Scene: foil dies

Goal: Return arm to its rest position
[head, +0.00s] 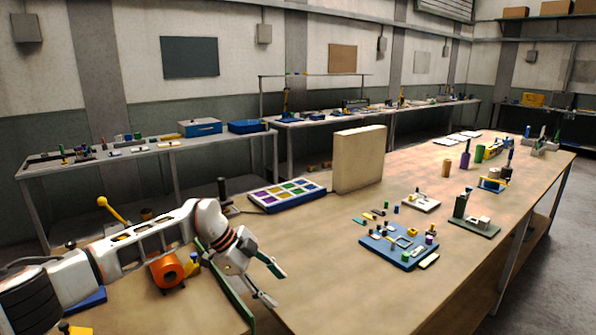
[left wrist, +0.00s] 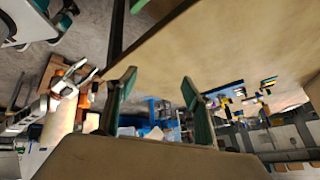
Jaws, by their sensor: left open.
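My left arm reaches in from the left in the head view. My left gripper (head: 272,284) is at its end, over the near left part of the wooden workbench (head: 330,270). Its green-padded fingers are spread apart with nothing between them. In the left wrist view the two fingers of this gripper (left wrist: 158,98) also stand apart and empty, with the bench top beyond them. My right gripper is not in the head view; in the left wrist view a white arm with a gripper shows at the left, too small to judge.
A blue tray with coloured squares (head: 287,195) and an upright beige panel (head: 358,159) stand beyond the gripper. A blue board with small parts (head: 398,247) lies to the right. An orange cylinder (head: 166,271) is beside the arm. Bare bench top lies right of the gripper.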

